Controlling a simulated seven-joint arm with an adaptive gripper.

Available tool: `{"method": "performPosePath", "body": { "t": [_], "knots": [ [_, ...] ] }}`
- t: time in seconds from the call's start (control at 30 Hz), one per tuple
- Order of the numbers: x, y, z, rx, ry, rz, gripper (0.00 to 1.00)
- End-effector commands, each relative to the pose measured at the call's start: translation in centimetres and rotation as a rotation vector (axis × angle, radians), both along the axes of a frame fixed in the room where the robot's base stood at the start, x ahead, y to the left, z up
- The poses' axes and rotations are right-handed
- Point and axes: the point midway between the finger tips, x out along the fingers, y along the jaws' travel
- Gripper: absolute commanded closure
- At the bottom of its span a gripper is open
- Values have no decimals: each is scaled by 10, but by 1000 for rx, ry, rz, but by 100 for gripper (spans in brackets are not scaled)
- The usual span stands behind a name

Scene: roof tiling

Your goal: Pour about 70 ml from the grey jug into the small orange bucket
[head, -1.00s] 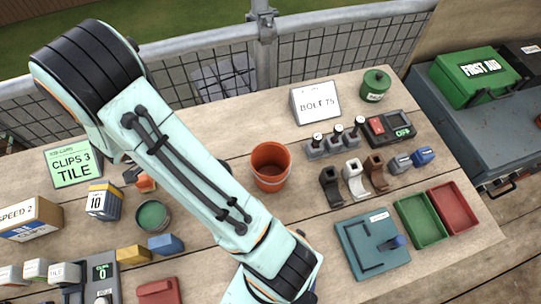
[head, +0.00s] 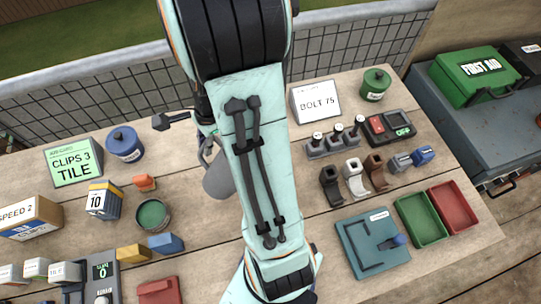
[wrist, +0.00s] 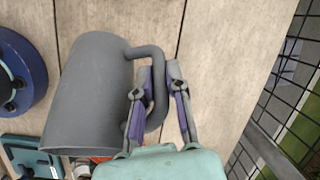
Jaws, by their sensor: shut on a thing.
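The grey jug (head: 217,180) is up beside my arm in the head view, partly hidden by it. It looks tilted, and it fills the left of the wrist view (wrist: 85,95). My gripper (wrist: 160,75) is shut on the jug's handle (wrist: 157,105), one finger on each side of it. The small orange bucket is hidden behind my arm in the head view; a sliver of orange (wrist: 98,159), likely the bucket, shows past the jug's lower end in the wrist view. The jug's contents and any stream are not visible.
A blue round tin (head: 124,145) and a green-topped tin (head: 152,215) stand to the left. A "BOLT 75" sign (head: 315,102), bolt holders and clips stand to the right, with a teal tray (head: 372,245) in front. A mesh fence (head: 90,90) runs behind the table.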

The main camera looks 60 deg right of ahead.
Motion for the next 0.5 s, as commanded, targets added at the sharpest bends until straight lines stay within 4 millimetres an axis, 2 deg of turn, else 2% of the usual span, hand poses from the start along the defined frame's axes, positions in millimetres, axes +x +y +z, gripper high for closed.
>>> {"method": "performPosePath", "body": {
  "t": [0.03, 0.27, 0.5],
  "knots": [
    [-2, -5, 7, 20, -22, -8, 100],
    [-7, -10, 19, 144, -106, -10, 100],
    [-9, -12, 16, 272, -194, -13, 100]
  ]
}}
